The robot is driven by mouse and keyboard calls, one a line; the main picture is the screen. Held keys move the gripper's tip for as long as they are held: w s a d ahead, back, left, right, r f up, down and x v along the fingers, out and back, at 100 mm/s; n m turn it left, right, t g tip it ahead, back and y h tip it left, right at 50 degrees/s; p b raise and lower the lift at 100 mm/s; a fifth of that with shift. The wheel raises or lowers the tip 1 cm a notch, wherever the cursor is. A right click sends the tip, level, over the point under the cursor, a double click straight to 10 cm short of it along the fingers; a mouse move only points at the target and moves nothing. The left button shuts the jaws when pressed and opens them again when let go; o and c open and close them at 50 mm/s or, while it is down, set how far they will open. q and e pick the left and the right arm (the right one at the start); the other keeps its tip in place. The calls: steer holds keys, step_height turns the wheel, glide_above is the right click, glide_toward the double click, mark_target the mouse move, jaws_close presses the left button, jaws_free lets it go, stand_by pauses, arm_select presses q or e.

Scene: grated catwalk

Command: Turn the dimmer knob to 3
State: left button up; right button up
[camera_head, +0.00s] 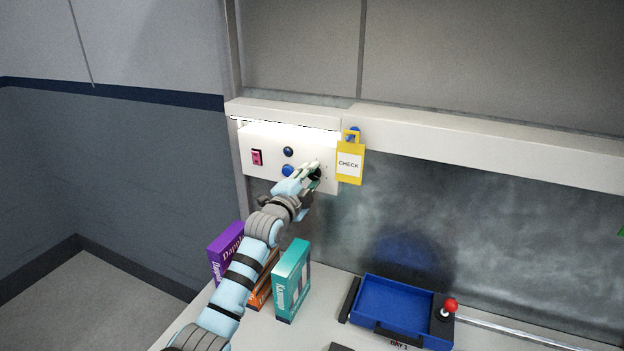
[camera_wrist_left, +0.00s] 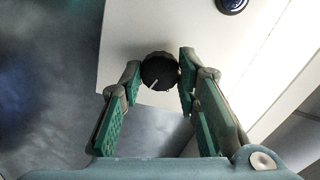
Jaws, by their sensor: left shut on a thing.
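The dimmer knob (camera_head: 314,174) is black and sits on the right part of a white control panel (camera_head: 262,146). In the left wrist view the knob (camera_wrist_left: 159,71) shows a pale pointer line and lies between the fingertips. My left gripper (camera_head: 308,172) is at the panel, shut on the knob; its two green-padded fingers (camera_wrist_left: 158,78) stand on either side of it. The scale marks around the knob are too small or hidden to read. My right gripper is in neither view.
A red switch (camera_head: 257,157), a dark round button (camera_head: 288,152) and a blue knob (camera_head: 288,171) are on the panel. A yellow CHECK tag (camera_head: 350,164) hangs close to the right. Boxes (camera_head: 292,281) stand below my arm; a blue tray (camera_head: 392,305) lies right of them.

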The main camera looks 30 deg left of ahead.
arm_select(q)
steer(key=shift+r+m, duration=0.35)
steer(key=shift+m, duration=0.75)
steer(key=o, duration=0.9)
steer(key=shift+o, duration=1.3)
steer(key=shift+w, duration=0.1)
steer(key=shift+f, duration=0.25)
steer(key=s, duration=1.2)
steer(key=shift+d, duration=0.35)
steer(key=shift+w, duration=0.1)
